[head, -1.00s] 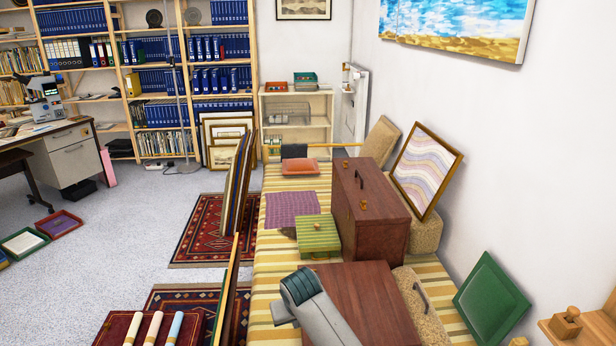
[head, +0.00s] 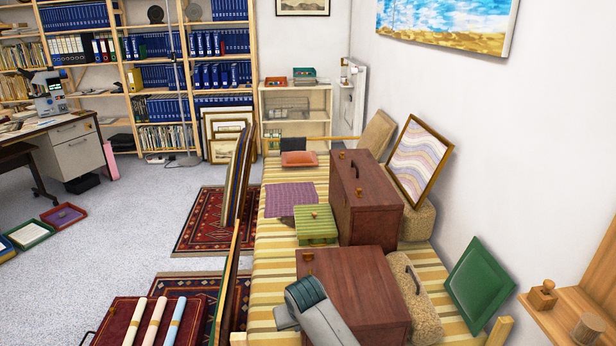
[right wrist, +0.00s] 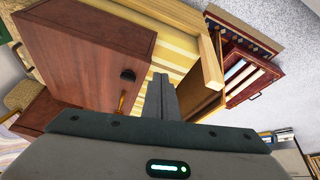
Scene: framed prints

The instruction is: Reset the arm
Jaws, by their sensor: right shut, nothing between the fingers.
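My right gripper (head: 284,318) shows at the bottom middle of the head view, over the left side of the near brown wooden case (head: 355,285). Its grey arm comes in from the bottom edge. In the right wrist view its two fingers (right wrist: 160,95) are together with nothing between them, in front of the striped yellow cloth. The brown case (right wrist: 80,55) fills the left of that view; whether the gripper touches it I cannot tell. My left gripper is not in view.
A second brown case (head: 375,220), a green box (head: 316,225) and a framed wavy print (head: 421,165) stand farther back. Upright frames (head: 237,180) line the left edge. A green frame (head: 480,285) leans at the right wall. The grey floor (head: 120,230) at left is mostly open.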

